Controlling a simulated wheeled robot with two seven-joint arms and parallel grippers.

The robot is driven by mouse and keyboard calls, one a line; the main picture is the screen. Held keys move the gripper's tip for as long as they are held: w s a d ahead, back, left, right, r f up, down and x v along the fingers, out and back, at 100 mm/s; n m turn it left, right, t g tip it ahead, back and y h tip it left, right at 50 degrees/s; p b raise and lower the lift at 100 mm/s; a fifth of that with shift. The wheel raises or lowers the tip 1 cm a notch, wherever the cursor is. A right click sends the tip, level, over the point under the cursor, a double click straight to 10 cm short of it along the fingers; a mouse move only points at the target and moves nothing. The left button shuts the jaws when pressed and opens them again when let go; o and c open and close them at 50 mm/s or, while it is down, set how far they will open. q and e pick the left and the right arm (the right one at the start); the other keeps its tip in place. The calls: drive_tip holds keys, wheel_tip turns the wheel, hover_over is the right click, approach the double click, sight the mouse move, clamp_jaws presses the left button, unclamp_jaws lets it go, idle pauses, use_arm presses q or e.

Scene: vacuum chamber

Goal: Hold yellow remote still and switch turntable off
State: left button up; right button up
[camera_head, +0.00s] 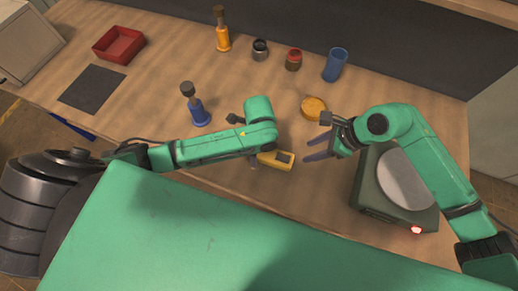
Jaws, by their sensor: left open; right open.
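The yellow remote (283,161), with a dark patch on its face, lies on the wooden table near the middle front. My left gripper (254,162) points down at the remote's left end; my wrist hides most of it, and contact cannot be told. It is open. The turntable (369,195) is a dark green box with a round grey platter (404,178) at the right, partly hidden by my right arm. A red light (416,229) glows at its front right corner. My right gripper (313,149) is open and empty, between the remote and the turntable, its fingers pointing left.
A round yellow-orange object (313,106) lies behind my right gripper. A blue-based tool (197,110), an orange-based tool (222,34), two small jars and a blue cup (335,65) stand farther back. A red tray (118,44) and dark mat (92,89) are at left.

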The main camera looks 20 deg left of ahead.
use_arm(q)
drive_tip(key=shift+f, duration=0.55)
